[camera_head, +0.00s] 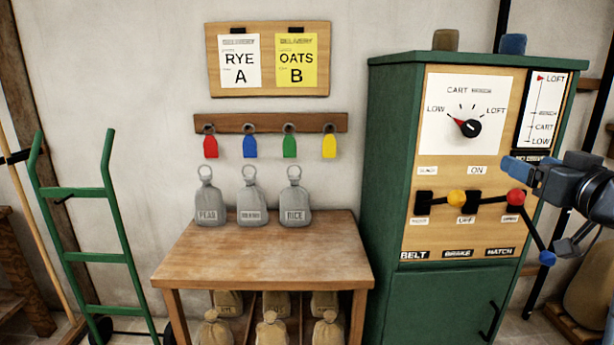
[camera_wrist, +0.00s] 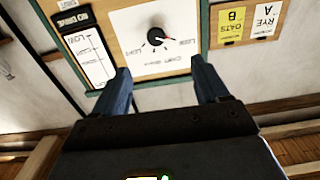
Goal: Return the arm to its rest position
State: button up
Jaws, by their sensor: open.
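My arm reaches in from the right edge in the head view, in front of the green control cabinet (camera_head: 387,170). My gripper (camera_head: 508,180) is by the right part of the cabinet's panel, near the red knob (camera_head: 516,197); I cannot tell whether it touches anything. In the wrist view my gripper (camera_wrist: 162,82) shows its two blue fingers wide apart with nothing between them. Beyond them is the dial plate, upside down, with a black dial (camera_wrist: 156,38). In the head view the dial (camera_head: 472,127) has its red pointer toward LOW.
A wooden table (camera_head: 260,255) with three grey labelled bags (camera_head: 251,203) stands left of the cabinet. Coloured tags hang on a peg rail (camera_head: 270,123) above. A green hand truck (camera_head: 80,225) leans at the left. The cabinet also has a yellow knob (camera_head: 456,197) and a blue knob (camera_head: 547,258).

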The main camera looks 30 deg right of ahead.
jog(key=s+a+f+n+y, duration=0.1)
jog(key=s+a+f+y, duration=0.15)
jog(key=a+f, duration=1.7)
jog(key=s+a+f+n+y, duration=0.2)
jog(key=s+a+y, duration=0.1)
jog(key=s+a, duration=0.6)
jog(key=s+a+f+n+y, duration=0.2)
jog(key=s+a+n+y, duration=0.1)
jog(key=s+a, duration=0.6)
jog(key=shift+s+a+f+y, duration=0.35)
jog(key=shift+s, duration=0.75)
jog(key=shift+c, duration=0.5)
